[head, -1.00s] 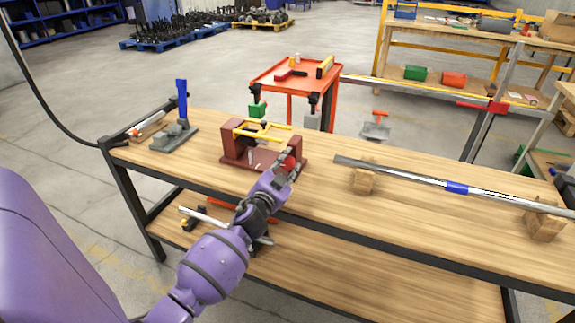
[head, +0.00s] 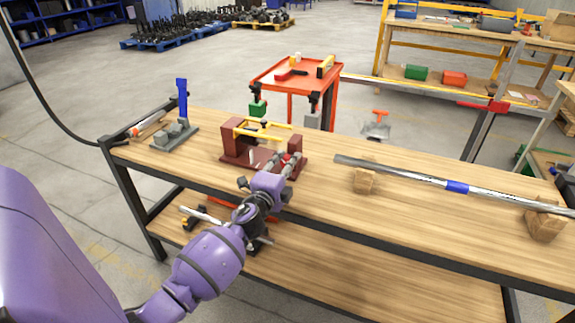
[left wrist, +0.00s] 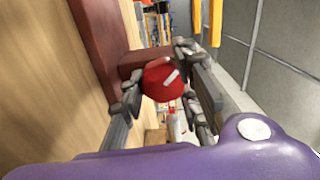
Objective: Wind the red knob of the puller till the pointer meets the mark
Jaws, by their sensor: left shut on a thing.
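The puller (head: 235,149) is a dark red frame with yellow bars across its top, standing on the wooden bench. Its red knob is at the right end, mostly covered by my left gripper (head: 288,163) in the head view. In the left wrist view the round red knob (left wrist: 160,84) has a white stripe on its face and sits between the fingers of my left gripper (left wrist: 158,85). The fingers are shut on it. The pointer and the mark are too small to make out. My right gripper is not in view.
A grey fixture with a blue upright (head: 182,100) stands left on the bench (head: 320,195). A long metal bar (head: 410,175) rests on wooden blocks at right. An orange cart (head: 275,72) stands behind. The bench front between puller and blocks is clear.

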